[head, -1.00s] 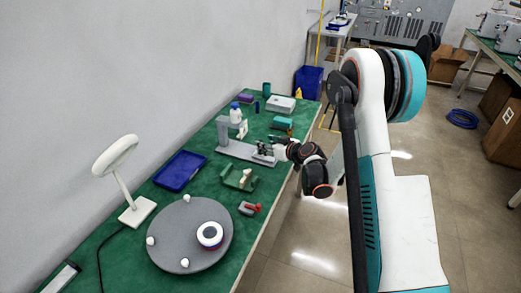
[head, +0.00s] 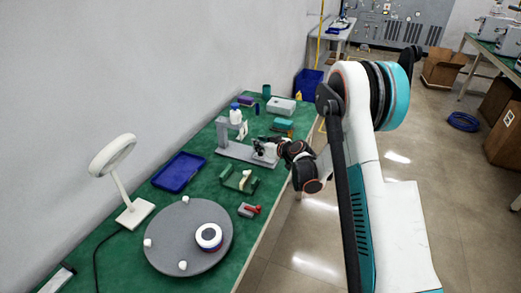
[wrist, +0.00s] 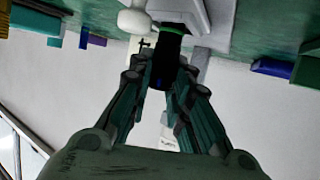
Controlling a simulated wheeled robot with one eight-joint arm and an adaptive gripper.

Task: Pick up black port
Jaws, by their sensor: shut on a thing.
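My gripper (head: 263,150) reaches in from the right over the grey fixture (head: 234,151) on the green bench. In the wrist view its two fingers (wrist: 162,80) are closed on the black port (wrist: 166,58), a dark cylinder. A thin green ring shows near its upper end in that view. That end meets or lies close to a pale grey block (wrist: 185,13); I cannot tell whether they touch. In the head view the port is too small and covered to make out clearly.
A blue tray (head: 178,172), a grey round turntable (head: 170,245) and a white lamp (head: 115,160) stand on the near left. A green cradle (head: 238,181) and a red-handled clamp (head: 249,210) lie nearer. A white bottle (head: 236,115) stands behind the fixture.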

